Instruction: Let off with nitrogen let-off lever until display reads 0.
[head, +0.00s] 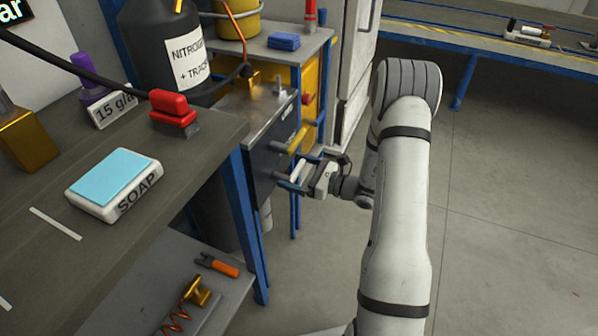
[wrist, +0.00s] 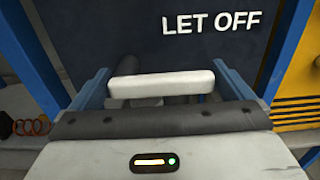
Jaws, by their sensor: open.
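My gripper (head: 296,174) is at the front of a dark panel (head: 262,150) on the metal-topped unit. In the wrist view, a white lever handle (wrist: 161,84) lies crosswise between the two open fingers of my gripper (wrist: 162,88), below the white words LET OFF (wrist: 211,22). The fingers stand at the handle's two ends, and I cannot tell whether they touch it. In the head view, the white handle (head: 298,169) shows beside the fingers. A display (head: 14,10) is cut off at the upper left; only "ar" shows, and no number is visible.
A black nitrogen bottle (head: 150,50) stands behind the bench (head: 215,135), which holds a soap box (head: 115,184) and a red-topped item (head: 172,110). Blue legs flank the panel. The floor at right is clear.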

